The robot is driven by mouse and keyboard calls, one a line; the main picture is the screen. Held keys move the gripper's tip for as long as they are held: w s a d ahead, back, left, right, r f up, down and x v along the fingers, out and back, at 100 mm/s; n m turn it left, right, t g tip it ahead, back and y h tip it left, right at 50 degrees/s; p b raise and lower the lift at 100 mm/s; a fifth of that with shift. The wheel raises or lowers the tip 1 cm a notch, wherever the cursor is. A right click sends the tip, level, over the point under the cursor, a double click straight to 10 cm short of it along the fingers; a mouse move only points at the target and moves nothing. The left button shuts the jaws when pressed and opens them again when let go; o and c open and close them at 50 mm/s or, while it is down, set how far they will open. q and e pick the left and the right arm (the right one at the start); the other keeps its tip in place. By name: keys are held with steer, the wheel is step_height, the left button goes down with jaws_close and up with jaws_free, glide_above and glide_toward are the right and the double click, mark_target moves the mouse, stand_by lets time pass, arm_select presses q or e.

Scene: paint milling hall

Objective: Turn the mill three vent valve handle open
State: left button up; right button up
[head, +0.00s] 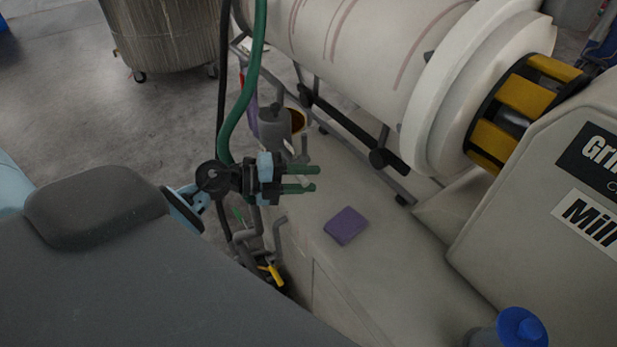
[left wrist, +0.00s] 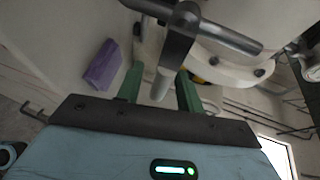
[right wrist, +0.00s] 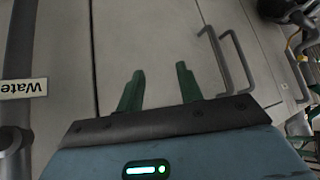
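A grey pipe with a lever handle (left wrist: 161,84) shows in the left wrist view. The handle's pale tip points down between my left gripper's (left wrist: 160,88) two green fingers, with a gap on each side. In the head view my left gripper (head: 315,178) is open beside the green hose, and part of the pale handle (head: 303,150) shows behind its fingers. My right gripper (right wrist: 158,88) is open and empty in front of a pale panel; it is outside the head view. The mill's label (head: 590,220) reads "Mill", its number cut off.
A purple pad (head: 346,226) lies on the pale ledge. A green hose (head: 246,90) hangs behind my left gripper. A yellow lever (head: 272,273) sits low among pipes. The mill's white drum (head: 365,45) is behind. Bent grey rails (right wrist: 232,62) stand right of my right gripper.

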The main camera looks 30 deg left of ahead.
arm_select(q)
steer(key=shift+w+d+f, duration=0.1)
steer(key=shift+w+d, duration=0.25)
steer(key=shift+d, duration=0.05)
jaws_close()
